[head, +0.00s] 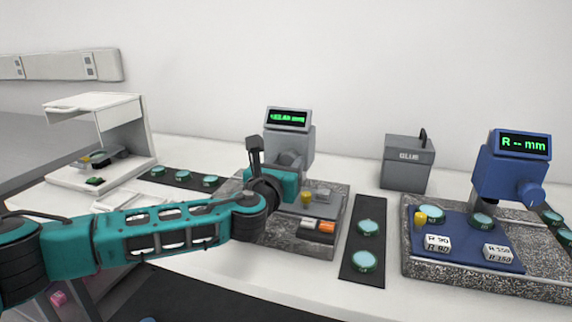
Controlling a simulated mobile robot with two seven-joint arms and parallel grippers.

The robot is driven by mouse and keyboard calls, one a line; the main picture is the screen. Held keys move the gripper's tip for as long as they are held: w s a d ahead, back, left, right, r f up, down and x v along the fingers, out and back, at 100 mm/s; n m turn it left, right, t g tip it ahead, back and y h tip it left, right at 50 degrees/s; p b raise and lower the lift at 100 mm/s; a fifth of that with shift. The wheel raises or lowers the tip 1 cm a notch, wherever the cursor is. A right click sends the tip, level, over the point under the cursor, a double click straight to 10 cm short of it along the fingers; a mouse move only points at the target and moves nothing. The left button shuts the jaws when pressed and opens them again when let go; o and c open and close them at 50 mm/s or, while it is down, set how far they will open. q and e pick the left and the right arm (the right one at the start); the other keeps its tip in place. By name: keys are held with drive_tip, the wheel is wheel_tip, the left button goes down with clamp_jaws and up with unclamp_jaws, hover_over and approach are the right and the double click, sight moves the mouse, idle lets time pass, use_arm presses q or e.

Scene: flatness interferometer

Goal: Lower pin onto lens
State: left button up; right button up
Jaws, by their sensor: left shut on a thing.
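The grey gauge (303,143) stands on a speckled stone base in the middle, its tilted display lit with green digits. My left gripper (291,180) is at the front of this gauge, shut on a part of it. My arm hides the fingertips, so the held part is not clear. The gauge's pin and any lens under it are also hidden. A round teal lens (367,228) and a second one (364,261) lie on a black strip right of the gauge. My right gripper is not in view.
A blue gauge (507,170) reading "R -- mm" stands on the right, with a lens (483,220) below it and labelled white blocks (437,243) in front. A grey glue box (408,163) stands behind. Several lenses lie on a back-left strip beside a white open-fronted unit (118,110).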

use_arm(q)
drive_tip(key=shift+n, duration=0.3)
drive_tip(key=n+p, duration=0.1)
drive_tip(key=n, duration=0.6)
drive_tip(key=shift+n, duration=0.4)
drive_tip(key=shift+n+p, duration=0.35)
drive_tip(key=shift+n, duration=0.65)
drive_tip(key=n+p, duration=0.1)
drive_tip(key=n, duration=0.4)
drive_tip(key=shift+f, duration=0.1)
drive_tip(key=n, duration=0.5)
drive_tip(key=shift+p, duration=0.35)
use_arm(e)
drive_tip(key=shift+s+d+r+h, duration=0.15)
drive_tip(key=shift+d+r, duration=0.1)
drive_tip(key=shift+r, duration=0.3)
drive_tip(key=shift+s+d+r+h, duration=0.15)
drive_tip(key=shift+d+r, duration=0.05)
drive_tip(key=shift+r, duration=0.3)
use_arm(q)
drive_tip(key=shift+n, duration=0.3)
drive_tip(key=o, duration=1.1)
drive_tip(key=shift+c, duration=0.2)
